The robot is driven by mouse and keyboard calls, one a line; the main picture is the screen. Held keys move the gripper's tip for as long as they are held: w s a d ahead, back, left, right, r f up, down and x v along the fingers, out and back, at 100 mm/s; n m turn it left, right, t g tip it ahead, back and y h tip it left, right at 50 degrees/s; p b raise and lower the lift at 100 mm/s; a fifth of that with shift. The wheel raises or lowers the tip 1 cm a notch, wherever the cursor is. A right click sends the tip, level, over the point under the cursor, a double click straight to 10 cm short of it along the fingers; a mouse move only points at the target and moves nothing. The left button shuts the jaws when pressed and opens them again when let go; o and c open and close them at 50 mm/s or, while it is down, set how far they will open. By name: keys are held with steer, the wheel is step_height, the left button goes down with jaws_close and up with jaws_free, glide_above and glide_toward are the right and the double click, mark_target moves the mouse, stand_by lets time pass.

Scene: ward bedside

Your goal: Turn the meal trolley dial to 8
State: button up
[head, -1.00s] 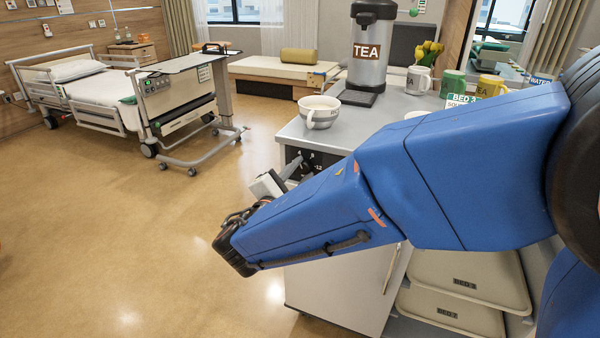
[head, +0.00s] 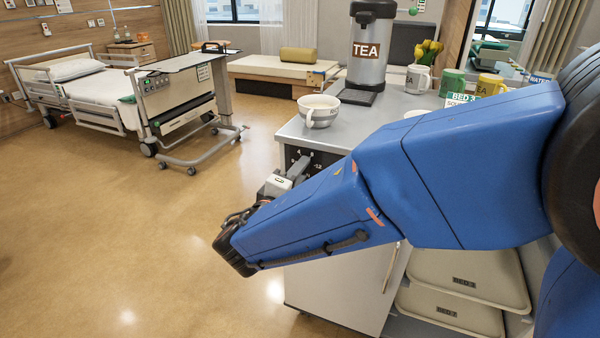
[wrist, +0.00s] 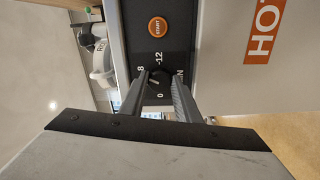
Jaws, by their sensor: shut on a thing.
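The meal trolley (head: 335,295) stands right of centre in the head view, with a black control panel (head: 325,160) at its upper front. In the wrist view the panel shows the numbers 0, 8 and 12 around a small dark dial (wrist: 158,75). My gripper (wrist: 160,84) has one finger on each side of the dial and is shut on it. The fingers also show at the panel in the head view (head: 300,166). The fingers partly hide the dial, and I cannot tell for sure which number its pointer faces.
An orange start button (wrist: 157,27) is near the dial. On the trolley top stand a bowl-like cup (head: 319,112), a tea urn (head: 368,50) and several mugs. Bed trays (head: 455,310) are stacked at lower right. Open floor (head: 110,240) lies left; a bed (head: 95,85) is beyond.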

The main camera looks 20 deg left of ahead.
steer(key=shift+f+m, duration=0.1)
steer(key=shift+m, duration=0.3)
steer(key=o, duration=1)
steer(key=shift+o, duration=0.2)
steer(key=shift+s, duration=0.15)
steer(key=s+a, duration=0.1)
steer(key=s, duration=1.6)
steer(key=shift+a, duration=0.15)
